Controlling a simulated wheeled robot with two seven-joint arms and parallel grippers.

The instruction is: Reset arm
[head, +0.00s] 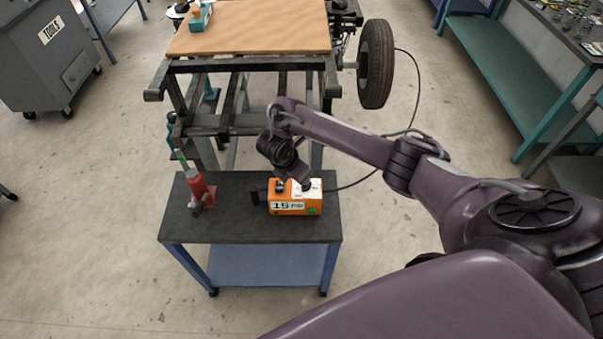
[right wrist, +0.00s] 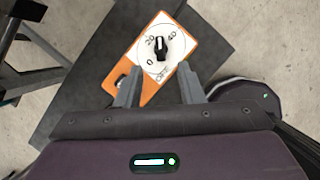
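My right arm comes in from the right in the head view and reaches over a small cart. My right gripper (right wrist: 158,92) is open in the right wrist view, its two fingers apart with nothing between them. It hangs above an orange box (head: 293,207) on the cart, which has a display reading 15 and a green button. The box also shows in the right wrist view (right wrist: 125,60), with a black knob (right wrist: 161,47) on a white dial marked 0, 20, 40 and OFF. In the head view the right gripper's fingers are hidden behind the wrist. My left gripper is not in view.
The cart's dark top (head: 237,228) also holds a red jack-like tool (head: 199,190) at its left. Behind stands a metal frame with a brown board (head: 252,32) and a tire (head: 376,64). A black cable runs from the box toward the wheel. Open floor lies left of the cart.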

